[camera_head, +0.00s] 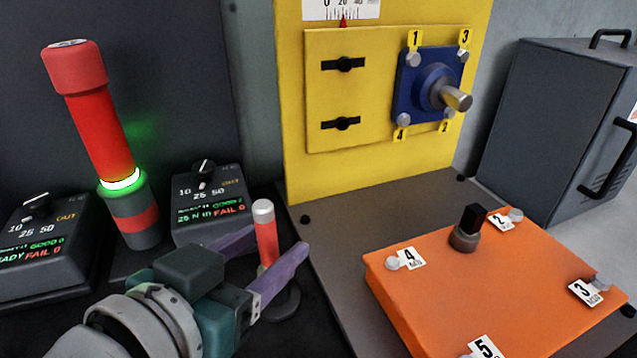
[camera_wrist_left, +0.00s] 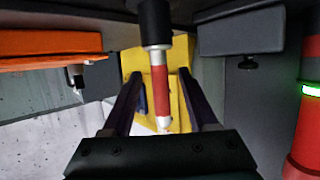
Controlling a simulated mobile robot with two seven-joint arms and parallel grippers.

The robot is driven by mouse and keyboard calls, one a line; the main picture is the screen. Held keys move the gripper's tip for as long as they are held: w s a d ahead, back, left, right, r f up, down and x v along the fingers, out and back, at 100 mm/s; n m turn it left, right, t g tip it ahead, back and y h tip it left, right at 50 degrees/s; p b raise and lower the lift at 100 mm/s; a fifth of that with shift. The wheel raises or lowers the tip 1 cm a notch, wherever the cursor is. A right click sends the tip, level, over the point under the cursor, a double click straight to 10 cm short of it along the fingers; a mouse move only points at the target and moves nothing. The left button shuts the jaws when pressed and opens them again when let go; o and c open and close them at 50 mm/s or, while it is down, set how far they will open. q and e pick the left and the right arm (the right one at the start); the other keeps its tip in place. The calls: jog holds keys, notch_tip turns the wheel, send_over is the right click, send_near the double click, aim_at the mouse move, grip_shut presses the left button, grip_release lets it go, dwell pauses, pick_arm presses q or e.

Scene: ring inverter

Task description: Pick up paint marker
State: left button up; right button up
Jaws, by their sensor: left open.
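The paint marker (camera_head: 265,235) is a slim red cylinder with a silver cap, standing upright in a dark round holder (camera_head: 284,303). My left gripper (camera_head: 277,241) is open, with its purple fingers on either side of the marker. In the left wrist view the marker (camera_wrist_left: 160,80) lies between the two dark fingers of the left gripper (camera_wrist_left: 160,76), with visible gaps on both sides. The holder (camera_wrist_left: 155,22) shows at its end there. My right gripper is not in view.
A large red tool (camera_head: 100,130) with a glowing green ring stands at left, between two dark display boxes (camera_head: 208,205) (camera_head: 40,245). A yellow panel (camera_head: 380,150) with a blue flange stands behind. An orange box (camera_head: 490,285) lies at right, near a grey cabinet (camera_head: 550,120).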

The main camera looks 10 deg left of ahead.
pick_arm(q)
jog(key=x, duration=0.4)
jog(key=shift+r+b, duration=0.1)
jog(key=shift+b, duration=0.2)
grip_shut()
